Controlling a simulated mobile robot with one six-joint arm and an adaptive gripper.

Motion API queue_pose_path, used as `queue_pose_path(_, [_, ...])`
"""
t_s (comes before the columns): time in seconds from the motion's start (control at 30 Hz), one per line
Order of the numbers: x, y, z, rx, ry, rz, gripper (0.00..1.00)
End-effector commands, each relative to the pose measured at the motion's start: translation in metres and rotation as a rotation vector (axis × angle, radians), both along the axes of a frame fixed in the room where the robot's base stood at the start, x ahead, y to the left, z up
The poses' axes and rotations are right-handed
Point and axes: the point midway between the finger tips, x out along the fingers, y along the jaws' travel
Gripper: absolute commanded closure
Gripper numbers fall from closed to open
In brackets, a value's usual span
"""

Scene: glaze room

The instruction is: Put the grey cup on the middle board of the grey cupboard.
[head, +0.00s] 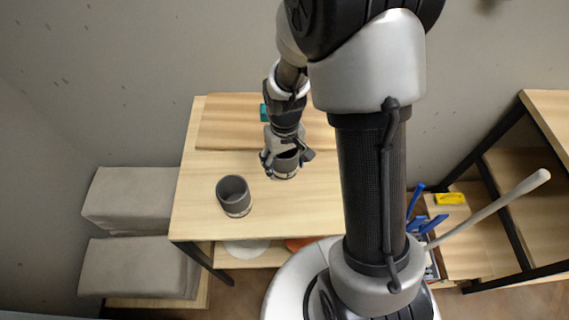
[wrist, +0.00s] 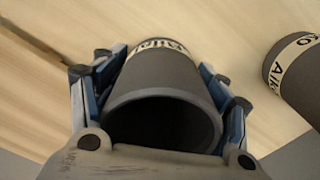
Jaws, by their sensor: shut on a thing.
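My gripper (head: 287,160) is shut on a dark grey cup (head: 286,168) over the wooden table. In the wrist view the held cup (wrist: 164,88) lies between the two fingers (wrist: 163,90), its dark mouth towards the camera and a pale lettered band near its far end. I cannot tell whether it touches the table top. A second, similar grey cup (head: 235,194) stands on the table to the left of my gripper; in the wrist view this second cup (wrist: 296,75) is at the right edge. I cannot make out the grey cupboard in either view.
The wooden table (head: 200,220) has a raised board at its back and a lower shelf with plates. Grey block-like stacks (head: 140,265) stand at the left. A black-framed wooden shelf unit (head: 510,200) stands at the right, with a yellow item (head: 450,199) near it.

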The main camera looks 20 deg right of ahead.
Motion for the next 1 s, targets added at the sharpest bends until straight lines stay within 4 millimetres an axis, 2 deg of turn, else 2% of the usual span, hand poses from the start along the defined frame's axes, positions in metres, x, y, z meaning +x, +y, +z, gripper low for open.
queue_pose_path(0.37, [0.0008,0.0,-0.0061,0.0,-0.002,0.0,0.63])
queue_pose_path(0.4, [0.0005,-0.0001,-0.0069,0.0,-0.002,0.0,0.31])
queue_pose_path(0.73, [0.0005,-0.0001,-0.0059,0.0,-0.001,0.0,0.1])
queue_pose_path(1.0, [0.0005,-0.0001,-0.0058,0.0,-0.002,0.0,0.1])
